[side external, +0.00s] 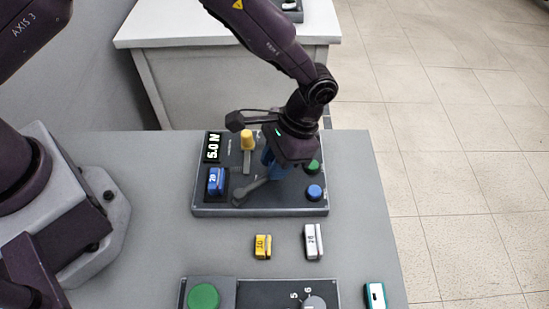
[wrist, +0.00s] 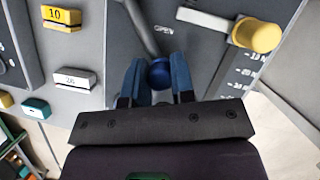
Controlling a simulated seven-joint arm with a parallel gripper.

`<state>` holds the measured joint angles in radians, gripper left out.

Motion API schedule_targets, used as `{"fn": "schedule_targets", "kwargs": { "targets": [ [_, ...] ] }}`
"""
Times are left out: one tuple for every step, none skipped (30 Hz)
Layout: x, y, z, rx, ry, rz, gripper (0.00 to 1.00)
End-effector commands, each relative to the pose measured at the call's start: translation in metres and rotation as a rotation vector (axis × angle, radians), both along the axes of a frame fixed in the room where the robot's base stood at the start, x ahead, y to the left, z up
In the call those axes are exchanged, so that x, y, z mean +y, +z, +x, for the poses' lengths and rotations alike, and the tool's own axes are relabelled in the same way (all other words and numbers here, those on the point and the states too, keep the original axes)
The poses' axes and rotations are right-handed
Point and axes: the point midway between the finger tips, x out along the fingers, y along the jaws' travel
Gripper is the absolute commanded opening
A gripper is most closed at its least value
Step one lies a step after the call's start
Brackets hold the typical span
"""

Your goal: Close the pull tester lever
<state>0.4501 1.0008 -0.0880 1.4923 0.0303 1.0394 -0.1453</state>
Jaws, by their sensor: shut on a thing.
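The pull tester (side external: 285,206) is a dark panel on the grey table, with a display (side external: 213,147) reading 5.0 N. A grey lever (side external: 250,190) angles from its lower middle up to my gripper (side external: 274,172). In the wrist view the same lever (wrist: 140,25) ends in a round blue knob (wrist: 159,73). The blue fingers of my gripper (wrist: 158,85) are on both sides of this knob, shut on it. In the side view the gripper hides the knob. A second handle with a yellow knob (side external: 247,138) stands beside it and shows in the wrist view (wrist: 258,35).
A blue block (side external: 216,181) sits in the tester's left part; green (side external: 312,166) and blue (side external: 314,193) buttons are at right. Yellow (side external: 262,246), white (side external: 313,241) and teal (side external: 376,296) blocks lie in front. Another panel (side external: 262,292) with a green button stands at the front edge.

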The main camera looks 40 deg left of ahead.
Motion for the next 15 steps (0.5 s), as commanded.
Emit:
{"fn": "schedule_targets", "kwargs": {
  "targets": [
    [-0.002, 0.000, 0.000, 0.001, -0.021, 0.001, 0.00],
    [-0.003, 0.000, 0.000, 0.001, -0.035, 0.001, 0.00],
    [-0.005, 0.000, -0.001, 0.001, -0.058, 0.001, 0.00],
    [-0.006, 0.000, -0.001, 0.001, -0.076, 0.002, 0.00],
    [-0.008, 0.000, -0.002, 0.002, -0.095, 0.001, 0.00],
    [-0.010, 0.000, -0.002, 0.001, -0.126, 0.002, 0.00],
    [-0.012, 0.000, -0.003, 0.001, -0.150, 0.002, 0.00],
    [-0.014, 0.000, -0.003, 0.001, -0.173, 0.002, 0.00],
    [-0.017, 0.000, -0.004, 0.000, -0.209, 0.002, 0.00],
    [-0.019, 0.001, -0.005, 0.000, -0.236, 0.001, 0.00],
    [-0.022, 0.001, -0.006, 0.001, -0.264, 0.001, 0.00],
    [-0.024, 0.001, -0.007, 0.001, -0.302, 0.001, 0.00],
    [-0.026, 0.001, -0.008, 0.001, -0.330, 0.002, 0.00],
    [-0.028, 0.001, -0.009, 0.001, -0.360, 0.002, 0.00],
    [-0.031, 0.001, -0.011, 0.001, -0.398, 0.002, 0.00]
  ]
}}
